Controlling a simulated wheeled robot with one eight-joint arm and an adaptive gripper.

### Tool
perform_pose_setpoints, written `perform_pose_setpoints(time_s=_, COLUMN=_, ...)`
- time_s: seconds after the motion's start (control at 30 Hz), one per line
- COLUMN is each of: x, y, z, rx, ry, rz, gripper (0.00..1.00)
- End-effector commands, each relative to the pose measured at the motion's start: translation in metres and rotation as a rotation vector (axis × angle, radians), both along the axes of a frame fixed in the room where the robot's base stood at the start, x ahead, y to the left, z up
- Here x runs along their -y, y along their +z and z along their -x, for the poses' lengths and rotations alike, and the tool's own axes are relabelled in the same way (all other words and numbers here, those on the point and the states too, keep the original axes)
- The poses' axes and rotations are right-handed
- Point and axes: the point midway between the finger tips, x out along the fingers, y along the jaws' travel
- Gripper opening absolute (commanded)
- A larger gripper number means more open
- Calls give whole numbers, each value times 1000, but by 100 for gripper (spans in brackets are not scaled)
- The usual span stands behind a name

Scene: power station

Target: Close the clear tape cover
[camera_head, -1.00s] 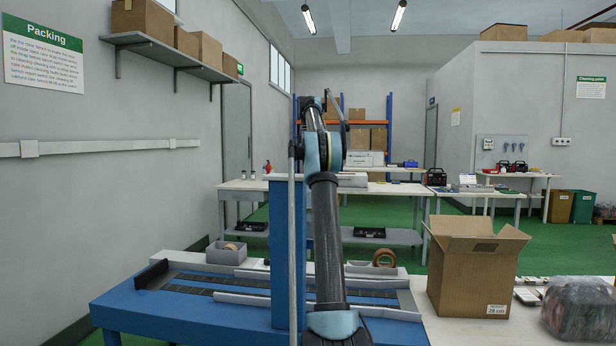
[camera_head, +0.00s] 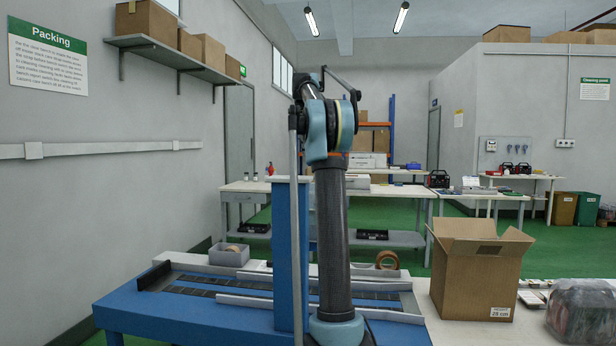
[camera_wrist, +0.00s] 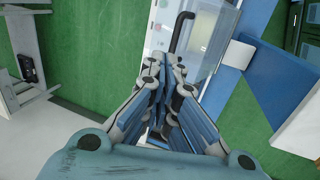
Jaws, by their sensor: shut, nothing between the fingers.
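In the wrist view a clear panel (camera_wrist: 200,38), which looks like the tape cover, stands past my fingertips at the top centre. It has a pale frame and a black bent handle (camera_wrist: 178,32). My gripper (camera_wrist: 172,68) is shut and empty, with its tips close below the handle; I cannot tell if they touch it. In the head view my arm hides the gripper, and I cannot make out the clear panel there. A blue column (camera_head: 290,250) stands on the blue packing machine (camera_head: 150,312) beside my arm.
An open cardboard box (camera_head: 475,275) stands on the white bench to the right, with a plastic-wrapped bundle (camera_head: 580,312) beyond it. A grey bin (camera_head: 229,256) and a tape roll (camera_head: 387,260) sit behind the machine. Green floor shows beyond.

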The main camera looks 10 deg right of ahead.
Motion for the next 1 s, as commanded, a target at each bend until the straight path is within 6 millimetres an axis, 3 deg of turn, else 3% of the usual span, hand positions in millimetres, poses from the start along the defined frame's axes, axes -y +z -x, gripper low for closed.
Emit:
perform_pose_setpoints(time_s=0.3, x=-18, y=18, z=49, rx=165, ry=14, rz=62, gripper=0)
perform_pose_setpoints(time_s=0.53, x=-25, y=22, z=71, rx=240, ry=24, rz=86, gripper=0)
perform_pose_setpoints(time_s=0.77, x=-25, y=17, z=71, rx=258, ry=26, rz=91, gripper=0)
perform_pose_setpoints(time_s=1.0, x=-17, y=-12, z=54, rx=256, ry=25, rz=89, gripper=0)
